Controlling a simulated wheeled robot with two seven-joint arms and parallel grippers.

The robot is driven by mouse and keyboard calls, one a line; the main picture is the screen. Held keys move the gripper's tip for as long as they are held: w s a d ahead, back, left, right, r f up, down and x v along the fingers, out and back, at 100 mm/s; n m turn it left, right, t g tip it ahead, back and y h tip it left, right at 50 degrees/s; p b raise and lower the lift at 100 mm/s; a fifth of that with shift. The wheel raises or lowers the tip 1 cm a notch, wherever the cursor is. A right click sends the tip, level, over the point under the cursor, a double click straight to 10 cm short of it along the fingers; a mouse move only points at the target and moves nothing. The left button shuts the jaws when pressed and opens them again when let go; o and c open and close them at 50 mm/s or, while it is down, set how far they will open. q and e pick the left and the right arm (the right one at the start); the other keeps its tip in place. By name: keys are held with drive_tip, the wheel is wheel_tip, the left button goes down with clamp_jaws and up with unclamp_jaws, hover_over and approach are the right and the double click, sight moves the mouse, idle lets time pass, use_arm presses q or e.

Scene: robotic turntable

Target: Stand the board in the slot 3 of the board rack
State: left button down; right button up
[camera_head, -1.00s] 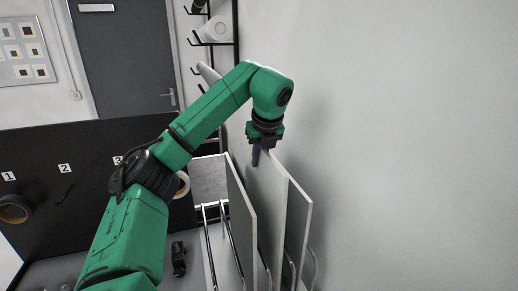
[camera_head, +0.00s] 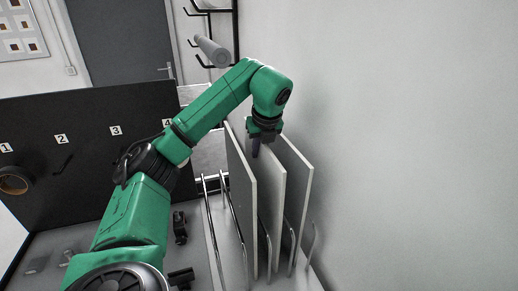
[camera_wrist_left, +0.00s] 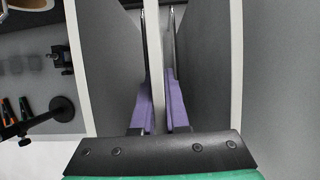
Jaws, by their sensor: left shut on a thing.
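My left gripper (camera_head: 257,148) is shut on the top edge of the middle pale board (camera_head: 272,195), which stands upright between two other boards. In the left wrist view, the purple fingers (camera_wrist_left: 162,108) pinch this board (camera_wrist_left: 157,60) from both sides. The board is within the board rack (camera_head: 212,240), between its wire dividers. Its lower end is near the rack's base; I cannot tell whether it rests there. I see no slot numbers on the rack. My right gripper is not in view.
A board (camera_head: 240,185) stands on the left and another (camera_head: 298,190) on the right, both close to the held board. A wall (camera_head: 420,150) rises at right. A black panel (camera_head: 85,170) with numbered labels stands at left, with small tools on the bench.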

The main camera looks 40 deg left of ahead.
use_arm(q)
drive_tip(key=c, duration=0.8)
unclamp_jaws()
drive_tip(key=shift+c, duration=0.2)
drive_tip(key=p+v, duration=0.2)
drive_tip(key=v, duration=0.4)
drive_tip(key=shift+r, duration=0.1)
drive_tip(key=v, duration=0.8)
drive_tip(key=shift+d+r, duration=0.1)
drive_tip(key=shift+r, duration=0.1)
